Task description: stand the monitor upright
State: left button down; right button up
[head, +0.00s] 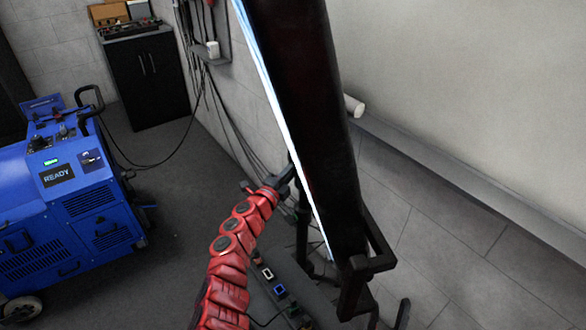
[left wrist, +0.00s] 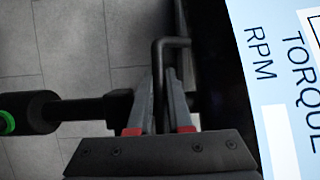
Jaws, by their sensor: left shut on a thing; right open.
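The monitor fills the upper middle of the head view as a big black slab (head: 305,95), seen almost edge-on and slanting, with its lit screen edge on the left. In the left wrist view its screen (left wrist: 275,75) stands at the right, with TORQUE and RPM lettering strongly turned. My left gripper (left wrist: 160,115) is shut on a thin black bent handle (left wrist: 172,42) beside the screen.
A blue machine (head: 62,205) marked READY stands at the left. A black cabinet (head: 147,77) is behind it. A low strip with coloured sockets (head: 280,290) lies below the monitor. A green-ended black rod (left wrist: 50,112) shows in the left wrist view. Grey floor is open between machine and red arm.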

dwell(0.5)
pick_arm(q)
jog(key=shift+a+r, duration=0.1)
jog(key=shift+a, duration=0.05)
jog(key=s+a+m+g+p, duration=0.1)
jog(key=a+p, duration=0.3)
jog(key=a, duration=0.4)
jog(key=shift+s+y, duration=0.3)
jog(key=shift+s, duration=0.2)
jog(key=c, duration=0.8)
grip_release()
jog(key=shift+c, duration=0.2)
